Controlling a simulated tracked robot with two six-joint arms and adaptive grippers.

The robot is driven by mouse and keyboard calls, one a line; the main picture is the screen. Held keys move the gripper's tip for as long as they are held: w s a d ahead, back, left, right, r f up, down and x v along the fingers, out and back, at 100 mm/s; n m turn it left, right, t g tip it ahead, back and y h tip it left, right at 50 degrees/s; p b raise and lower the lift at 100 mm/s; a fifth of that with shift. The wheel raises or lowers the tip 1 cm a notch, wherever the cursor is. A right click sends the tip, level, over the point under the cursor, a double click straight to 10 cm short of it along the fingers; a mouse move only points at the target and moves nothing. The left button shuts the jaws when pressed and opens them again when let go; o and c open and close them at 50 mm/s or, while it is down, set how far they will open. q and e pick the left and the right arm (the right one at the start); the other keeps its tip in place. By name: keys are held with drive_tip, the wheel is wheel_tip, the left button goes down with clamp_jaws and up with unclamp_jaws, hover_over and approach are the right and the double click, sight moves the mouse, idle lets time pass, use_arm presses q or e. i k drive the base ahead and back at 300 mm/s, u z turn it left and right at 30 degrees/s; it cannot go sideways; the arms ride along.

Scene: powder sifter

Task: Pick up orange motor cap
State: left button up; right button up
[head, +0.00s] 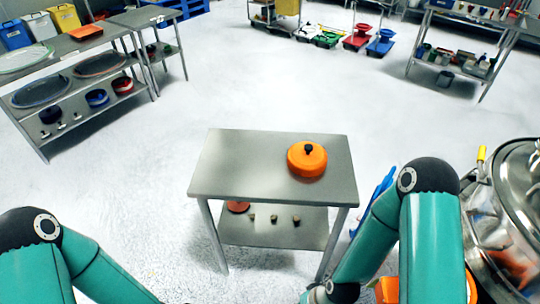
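The orange motor cap (307,161) is a round orange lid-like piece with a black knob on top. It sits upright on the right part of the small steel table (235,178) in the middle of the head view. Nothing touches it. My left arm comes in at the lower left and my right arm at the lower right. Both arms stay in front of the table, apart from the cap. Neither gripper's fingers show clearly in the head view.
The table's lower shelf (265,231) holds several small pieces. A large shiny steel vessel (510,215) stands at the right, close to my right arm. A blue object (384,187) is beside the table's right side. The table top left of the cap is clear.

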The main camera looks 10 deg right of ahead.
sight(305, 159)
drive_tip(key=u, duration=0.25)
drive_tip(key=i, duration=1)
drive_tip(key=z, duration=3.7)
drive_tip(key=k, duration=0.1)
drive_tip(key=u, duration=2.05)
drive_tip(key=k, duration=0.95)
drive_tip(key=z, duration=0.15)
drive_tip(key=i, duration=0.95)
drive_tip(key=u, duration=0.1)
